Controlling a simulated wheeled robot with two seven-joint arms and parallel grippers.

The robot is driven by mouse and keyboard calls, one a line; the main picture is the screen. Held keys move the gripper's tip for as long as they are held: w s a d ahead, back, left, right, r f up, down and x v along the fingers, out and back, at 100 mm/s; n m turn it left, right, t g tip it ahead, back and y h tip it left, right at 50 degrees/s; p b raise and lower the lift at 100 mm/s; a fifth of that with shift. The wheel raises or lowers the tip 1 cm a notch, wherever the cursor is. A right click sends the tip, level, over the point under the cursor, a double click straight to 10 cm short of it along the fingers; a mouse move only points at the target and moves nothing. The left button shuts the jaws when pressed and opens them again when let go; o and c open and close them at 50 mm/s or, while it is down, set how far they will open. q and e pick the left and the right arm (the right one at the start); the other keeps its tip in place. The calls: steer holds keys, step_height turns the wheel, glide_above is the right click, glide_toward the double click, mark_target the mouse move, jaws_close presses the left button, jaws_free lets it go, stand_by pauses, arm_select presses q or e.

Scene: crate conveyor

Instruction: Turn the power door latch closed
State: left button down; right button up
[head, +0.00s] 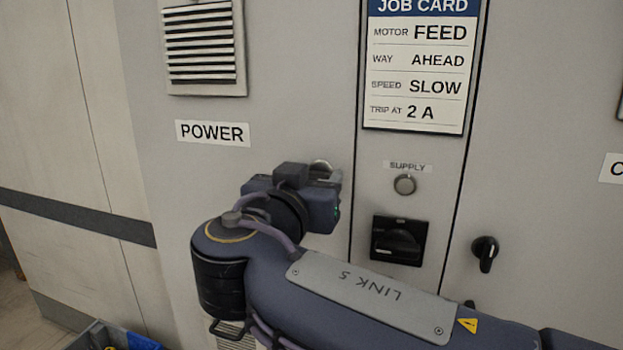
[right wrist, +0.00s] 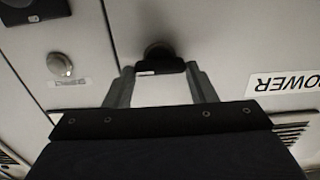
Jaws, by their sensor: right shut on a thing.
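The power door (head: 270,110) is a grey panel with a POWER label (head: 212,133) and a vent. Its latch (right wrist: 160,60) is a dark knob with a bar handle near the door's right edge, seen in the right wrist view. My right gripper (right wrist: 161,78) has one finger at each end of the handle and is shut on it. The handle lies nearly level across that view. In the head view my right gripper (head: 328,185) is against the door at the latch and hides most of it. My left gripper is not in view.
Right of the door are a job card (head: 418,65), a round SUPPLY lamp or button (head: 405,184), a black switch (head: 398,240) and a black knob (head: 485,252).

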steer(key=shift+f+n+b, duration=0.1)
steer(key=shift+n+b, duration=0.6)
steer(key=shift+n, duration=0.3)
steer(key=n+b, duration=0.1)
steer(key=n, duration=0.4)
steer(key=shift+a, duration=0.15)
steer(key=n, duration=0.5)
steer(key=shift+w, duration=0.1)
steer(key=n+p, duration=0.2)
steer(key=n, duration=0.3)
steer(key=shift+a+f+n, duration=0.1)
steer(key=shift+f+n, duration=0.05)
steer(key=shift+n, duration=0.25)
